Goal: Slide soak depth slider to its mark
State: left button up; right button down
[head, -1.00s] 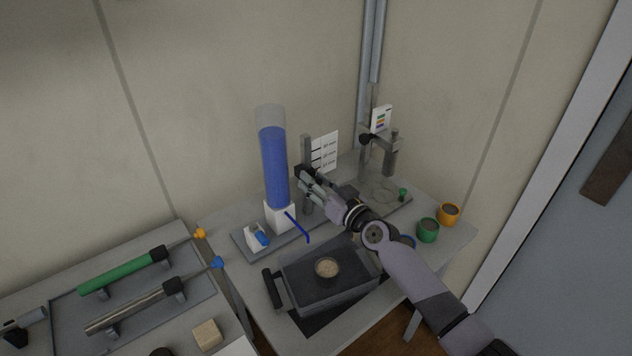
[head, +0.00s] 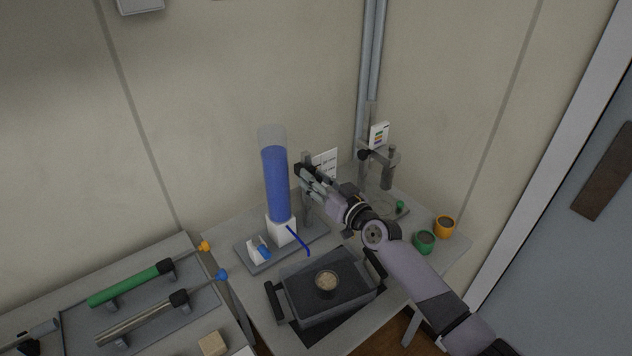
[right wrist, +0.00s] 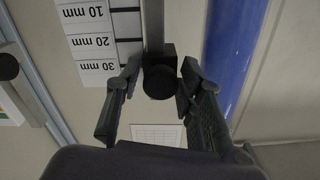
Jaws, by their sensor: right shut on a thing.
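The soak depth slider shows in the right wrist view as a black block with a round knob (right wrist: 160,80) on a grey upright post (right wrist: 154,25). The post (head: 307,205) stands beside the blue column in the head view. My right gripper (head: 302,170) is shut on the slider, one finger on each side of the knob in the wrist view (right wrist: 159,70). A white scale card (right wrist: 88,35) with 10, 20 and 30 mm labels appears upside down there. The knob is about level with the 30 mm label; a finger partly hides that line. My left gripper is out of view.
The blue-filled column (head: 275,180) stands close left of the post. A dark box (head: 325,300) with handles and a sample cup is in front. A second stand (head: 386,172) is to the right, with green (head: 424,243) and orange (head: 445,227) cups.

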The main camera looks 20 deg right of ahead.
jog(key=shift+r, duration=0.15)
jog(key=c, duration=1.3)
grip_release()
jog(key=v, duration=1.2)
